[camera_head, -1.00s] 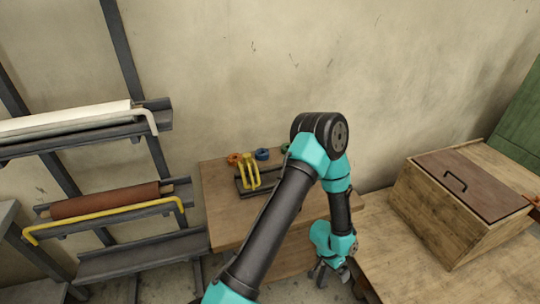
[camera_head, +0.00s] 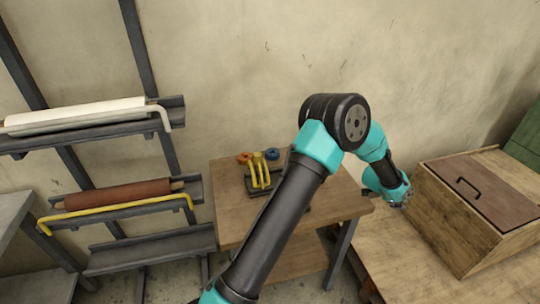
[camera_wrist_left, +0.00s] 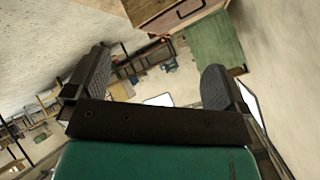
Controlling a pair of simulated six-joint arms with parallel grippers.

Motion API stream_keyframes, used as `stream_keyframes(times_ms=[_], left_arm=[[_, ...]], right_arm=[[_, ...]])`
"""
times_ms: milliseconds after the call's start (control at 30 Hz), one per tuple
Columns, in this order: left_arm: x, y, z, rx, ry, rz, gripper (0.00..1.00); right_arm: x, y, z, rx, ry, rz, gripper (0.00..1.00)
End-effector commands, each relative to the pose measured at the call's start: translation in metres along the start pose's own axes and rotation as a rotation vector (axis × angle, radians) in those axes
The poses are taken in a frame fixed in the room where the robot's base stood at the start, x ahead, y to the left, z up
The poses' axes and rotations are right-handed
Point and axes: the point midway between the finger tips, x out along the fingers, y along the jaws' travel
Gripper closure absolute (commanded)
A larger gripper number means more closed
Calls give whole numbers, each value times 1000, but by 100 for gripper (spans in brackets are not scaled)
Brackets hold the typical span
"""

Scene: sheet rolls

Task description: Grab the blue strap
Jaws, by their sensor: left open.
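A small blue ring-shaped coil (camera_head: 272,154), which looks like the blue strap, lies at the back of the small wooden table (camera_head: 231,205). My left arm rises from the bottom of the head view and bends down to the right. My left gripper (camera_head: 402,197) is beside the wooden chest, well to the right of the blue coil, and small in that view. In the left wrist view my gripper (camera_wrist_left: 155,78) has its fingers wide apart with nothing between them. The blue coil cannot be made out there. My right gripper is not in view.
An orange coil (camera_head: 244,157) and a yellow-handled dark rack (camera_head: 260,172) sit near the blue coil. Left stands a shelf with a white roll (camera_head: 75,113) and a brown roll (camera_head: 118,194). A lidded wooden chest (camera_head: 450,225) is at the right.

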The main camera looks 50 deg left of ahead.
Motion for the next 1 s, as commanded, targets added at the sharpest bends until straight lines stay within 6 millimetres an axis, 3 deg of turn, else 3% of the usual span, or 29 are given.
stream_keyframes(times_ms=[267, 467, 567, 767, 1000], left_arm=[[-7, -54, 57, -106, -118, 37, 0], [-31, -108, 123, -238, -255, 74, 0], [-56, -141, 168, -334, -348, 94, 0], [-129, -193, 259, -545, -540, 130, 0], [-246, -230, 352, -824, -766, 158, 0]], right_arm=[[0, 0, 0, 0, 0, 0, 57], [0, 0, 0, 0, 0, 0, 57], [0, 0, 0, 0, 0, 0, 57], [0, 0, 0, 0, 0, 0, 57], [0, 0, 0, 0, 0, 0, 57]])
